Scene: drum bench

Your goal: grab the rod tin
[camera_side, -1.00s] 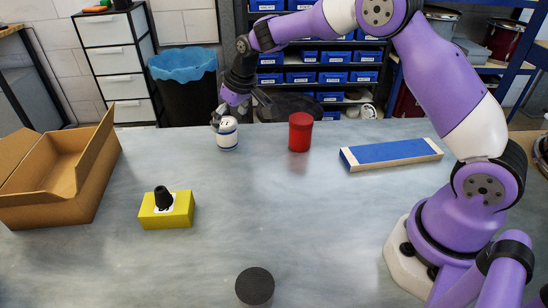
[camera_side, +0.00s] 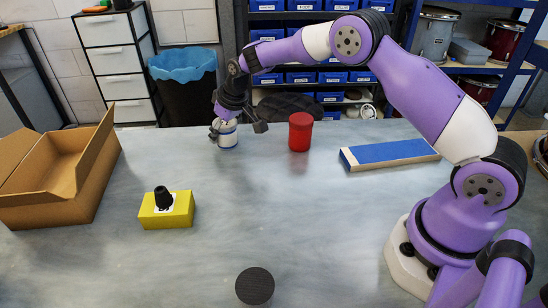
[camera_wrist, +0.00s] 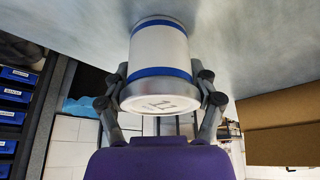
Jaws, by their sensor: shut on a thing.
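A white tin with blue bands (camera_side: 228,141) stands upright on the bench near its back edge. My gripper (camera_side: 226,129) is over its top, with the fingers on either side of it. In the wrist view, the tin (camera_wrist: 160,52) sits between the two fingers of my gripper (camera_wrist: 160,88), which is shut on it. A mark shows on its end face. No writing that names it as the rod tin is readable.
A red tin (camera_side: 300,132) stands to the right, with a blue-topped block (camera_side: 390,153) beyond. A yellow block (camera_side: 166,212) with a black knob, an open cardboard box (camera_side: 60,185) and a black round thing (camera_side: 255,286) are nearer. The middle bench is clear.

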